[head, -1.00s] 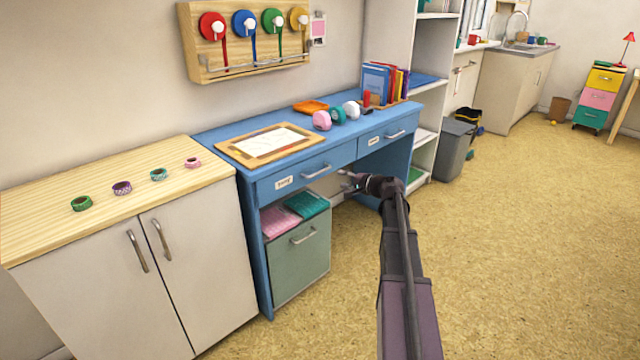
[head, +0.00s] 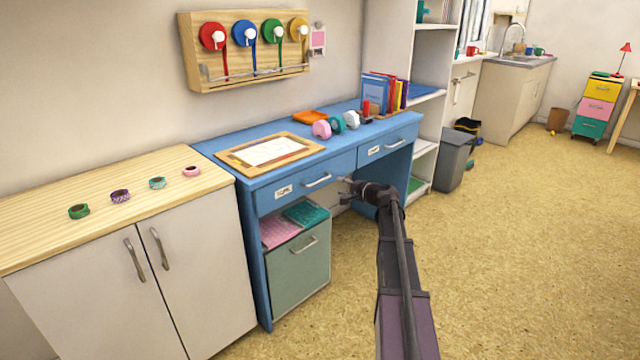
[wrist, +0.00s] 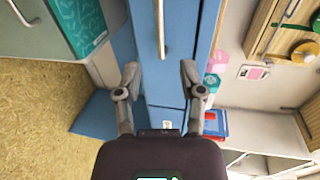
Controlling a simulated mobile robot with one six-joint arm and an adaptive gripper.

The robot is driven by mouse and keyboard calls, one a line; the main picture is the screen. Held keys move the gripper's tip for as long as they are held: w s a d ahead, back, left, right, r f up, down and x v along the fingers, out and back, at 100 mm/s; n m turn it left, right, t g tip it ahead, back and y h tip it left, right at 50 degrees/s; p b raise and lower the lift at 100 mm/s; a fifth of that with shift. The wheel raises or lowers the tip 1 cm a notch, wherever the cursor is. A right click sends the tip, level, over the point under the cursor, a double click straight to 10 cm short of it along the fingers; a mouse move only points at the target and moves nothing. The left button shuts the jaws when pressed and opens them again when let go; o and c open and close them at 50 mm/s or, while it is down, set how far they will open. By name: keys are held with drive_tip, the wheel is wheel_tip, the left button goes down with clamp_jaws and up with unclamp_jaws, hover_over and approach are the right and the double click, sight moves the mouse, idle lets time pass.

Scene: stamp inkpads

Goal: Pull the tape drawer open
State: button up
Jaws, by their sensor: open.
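The blue desk (head: 204,147) has two shut drawers side by side. The left drawer (head: 266,203) has a silver handle (head: 317,181) and a white label too small to read surely. The right drawer (head: 405,135) has a similar handle (head: 394,145) and label. My gripper (head: 345,187) is in front of the desk, just right of the left handle. In the wrist view my gripper (wrist: 160,69) is open and empty, with a finger on either side of the line of the left drawer's handle (wrist: 160,28). Contact with the handle or drawer front cannot be told.
A green-grey cabinet (head: 299,268) stands under the desk's left part, with pink and teal folders above it. A cupboard (head: 130,290) adjoins at left, with tape rolls on top. A grey bin (head: 453,160) stands right. The floor in front is clear.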

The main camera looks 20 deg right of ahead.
sight(321, 181)
drive_tip(key=b+x, duration=0.2)
drive_tip(key=x, duration=0.9)
clamp_jaws()
